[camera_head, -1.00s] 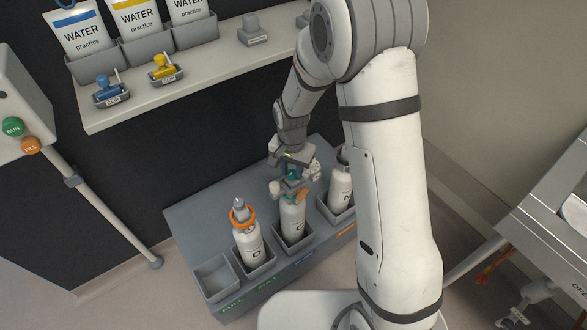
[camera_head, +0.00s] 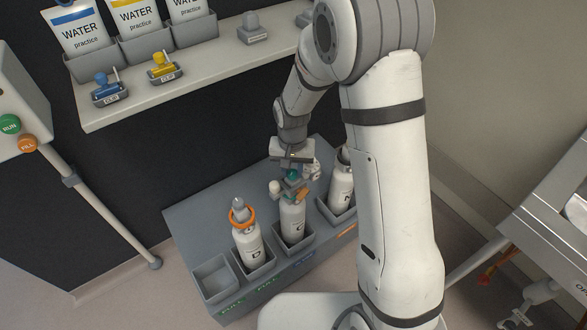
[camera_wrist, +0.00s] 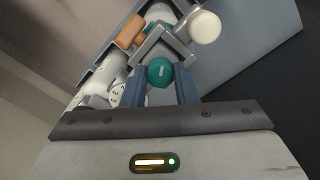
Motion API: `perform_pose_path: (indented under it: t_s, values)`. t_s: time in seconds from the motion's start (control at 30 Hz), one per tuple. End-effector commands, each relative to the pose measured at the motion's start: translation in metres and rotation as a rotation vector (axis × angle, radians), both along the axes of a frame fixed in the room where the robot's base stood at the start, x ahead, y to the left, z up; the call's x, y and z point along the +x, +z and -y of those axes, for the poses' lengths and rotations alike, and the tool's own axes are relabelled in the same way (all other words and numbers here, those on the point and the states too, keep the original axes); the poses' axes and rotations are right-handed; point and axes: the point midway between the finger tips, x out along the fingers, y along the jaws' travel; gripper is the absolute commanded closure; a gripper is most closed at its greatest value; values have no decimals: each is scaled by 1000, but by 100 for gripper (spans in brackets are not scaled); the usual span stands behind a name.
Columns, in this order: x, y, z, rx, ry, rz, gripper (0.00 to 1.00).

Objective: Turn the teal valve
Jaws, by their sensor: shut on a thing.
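The teal valve (camera_head: 292,174) is a small round knob on top of the white bottle marked C (camera_head: 292,218). In the wrist view the teal valve (camera_wrist: 159,71) sits between the two fingers of my gripper (camera_wrist: 160,78), with a pale mark on its face. My gripper (camera_head: 292,168) points down from above the bottle and is shut on the knob. A cream knob (camera_head: 275,187) and an orange part (camera_head: 302,194) stick out from the same valve head. The bottle stands upright in its slot.
The grey rack (camera_head: 190,222) also holds a bottle marked D (camera_head: 249,255) with an orange collar and another bottle (camera_head: 341,188) on the right; its left slot is empty. A shelf (camera_head: 110,118) with water pouches is behind, and a post (camera_head: 115,220) stands left.

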Motion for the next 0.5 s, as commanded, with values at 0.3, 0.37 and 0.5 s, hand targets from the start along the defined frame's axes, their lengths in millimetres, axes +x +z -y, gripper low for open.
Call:
perform_pose_path:
  t_s: [0.3, 0.37, 0.5]
  values:
    - [0, 0, 0, 0, -2, 0, 62]
    - [0, 0, 0, 0, -2, 0, 57]
    - [0, 0, 0, 0, -3, 0, 52]
